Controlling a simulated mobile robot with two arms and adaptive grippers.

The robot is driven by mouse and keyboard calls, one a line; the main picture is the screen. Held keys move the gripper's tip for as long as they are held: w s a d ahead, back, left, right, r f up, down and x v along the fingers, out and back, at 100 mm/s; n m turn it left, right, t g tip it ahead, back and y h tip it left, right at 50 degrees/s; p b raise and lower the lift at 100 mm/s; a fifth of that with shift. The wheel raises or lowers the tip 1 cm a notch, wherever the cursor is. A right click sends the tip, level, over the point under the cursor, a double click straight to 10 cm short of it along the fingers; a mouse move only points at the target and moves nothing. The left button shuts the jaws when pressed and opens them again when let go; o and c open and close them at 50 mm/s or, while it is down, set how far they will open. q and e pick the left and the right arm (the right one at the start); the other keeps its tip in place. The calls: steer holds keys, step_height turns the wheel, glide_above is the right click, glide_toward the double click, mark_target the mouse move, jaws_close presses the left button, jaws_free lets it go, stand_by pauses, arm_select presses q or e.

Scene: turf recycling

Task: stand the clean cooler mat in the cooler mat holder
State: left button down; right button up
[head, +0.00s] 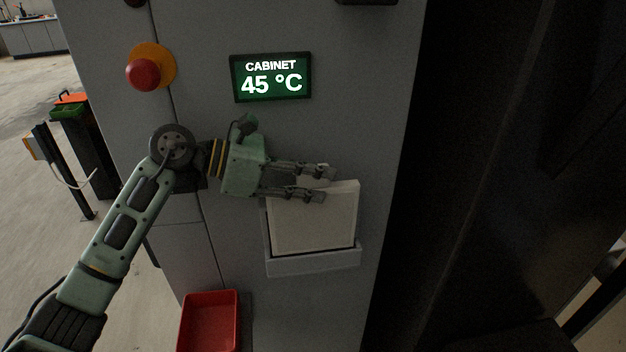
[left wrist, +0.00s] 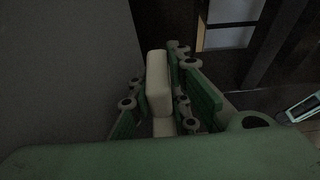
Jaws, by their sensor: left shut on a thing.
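The clean cooler mat (head: 318,222) is a pale, off-white slab standing upright against the grey cabinet face. Its lower edge is inside the cooler mat holder (head: 313,264), a light grey tray-like pocket on the cabinet. My left gripper (head: 322,184) is at the mat's top edge, with its fingers reaching in from the left. In the left wrist view the mat (left wrist: 158,85) sits between the green finger pads of my left gripper (left wrist: 168,95), which is shut on it. The mat's bottom edge is hidden by the holder's front lip. My right gripper is not in view.
The cabinet has a lit display (head: 271,77) reading 45 °C and a red emergency button (head: 143,74) at upper left. A red bin (head: 209,322) stands below, left of the holder. Dark open space lies right of the cabinet.

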mark_target(313, 212)
arm_select(q)
steer(key=shift+b, duration=0.85)
stand_by(1.7)
steer(key=shift+f+b, duration=1)
steer(key=shift+f, duration=0.1)
steer(key=shift+s+f+b, duration=0.15)
steer(key=shift+f+b, duration=0.15)
